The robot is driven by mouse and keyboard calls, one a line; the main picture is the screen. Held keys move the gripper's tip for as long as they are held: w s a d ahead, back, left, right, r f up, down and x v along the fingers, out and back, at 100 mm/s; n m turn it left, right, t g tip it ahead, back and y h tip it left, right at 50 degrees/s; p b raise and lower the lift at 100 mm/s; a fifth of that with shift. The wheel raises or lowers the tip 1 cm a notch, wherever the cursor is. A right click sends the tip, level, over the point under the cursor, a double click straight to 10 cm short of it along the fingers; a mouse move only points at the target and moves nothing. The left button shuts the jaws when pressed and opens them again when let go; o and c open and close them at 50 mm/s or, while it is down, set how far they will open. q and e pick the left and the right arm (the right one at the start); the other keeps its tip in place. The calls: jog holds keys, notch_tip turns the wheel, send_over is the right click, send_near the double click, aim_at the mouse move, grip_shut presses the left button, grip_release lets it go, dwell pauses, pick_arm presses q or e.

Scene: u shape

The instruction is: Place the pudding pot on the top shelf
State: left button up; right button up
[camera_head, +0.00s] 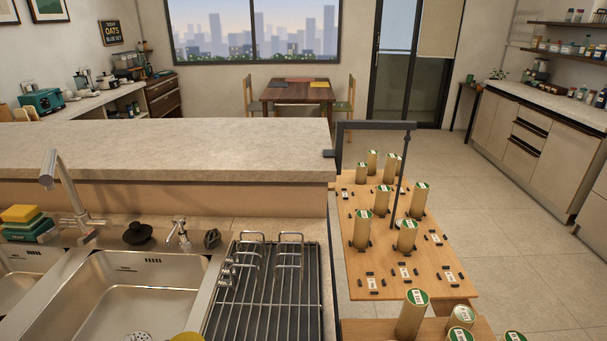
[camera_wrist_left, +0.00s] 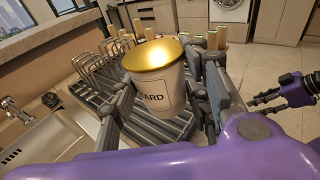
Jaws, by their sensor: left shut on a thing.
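The pudding pot (camera_wrist_left: 160,85) is white with a gold lid and dark lettering ending in "ARD". My left gripper (camera_wrist_left: 165,120) is shut on it, with a finger on each side, and the pot looks roughly upright. In the head view only a yellow rounded edge (camera_head: 187,338) shows at the bottom, which may be its lid. My right gripper (camera_wrist_left: 268,100) is at the right of the wrist view, empty, with its fingers apart. Wooden shelf boards (camera_head: 375,265) with gold canisters stand right of the counter. Wall shelves (camera_head: 565,50) with jars hang at the far right.
A wire drying rack (camera_head: 262,300) lies beside the sink (camera_head: 140,290). A raised stone ledge (camera_head: 160,150) runs behind the sink. A dark metal frame (camera_head: 375,125) rises over the wooden boards. The tiled floor (camera_head: 520,220) to the right is clear.

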pick_arm(q)
jog(key=shift+m, duration=0.3)
jog(key=w+f, duration=0.1)
jog(key=w, duration=0.1)
jog(key=w+a+f, duration=0.1)
jog(key=w, duration=0.1)
jog(key=shift+a+f, duration=0.15)
jog(key=shift+a, duration=0.05)
jog(key=w, duration=0.2)
jog(key=shift+w+d+g+h, duration=0.25)
jog(key=shift+w+g+h, duration=0.05)
jog(key=w+d+r, duration=0.3)
jog(key=w+r, duration=0.2)
jog(key=w, duration=0.1)
jog(key=shift+p, duration=0.3)
pick_arm(e)
jog(key=shift+w+a+r, duration=0.1)
jog(key=shift+w+r, duration=0.3)
jog(key=shift+r, duration=0.05)
jog(key=shift+w, duration=0.1)
pick_arm(q)
jog(key=shift+r, duration=0.15)
pick_arm(e)
jog(key=shift+s, duration=0.25)
jog(key=shift+f, duration=0.1)
jog(key=shift+w, duration=0.3)
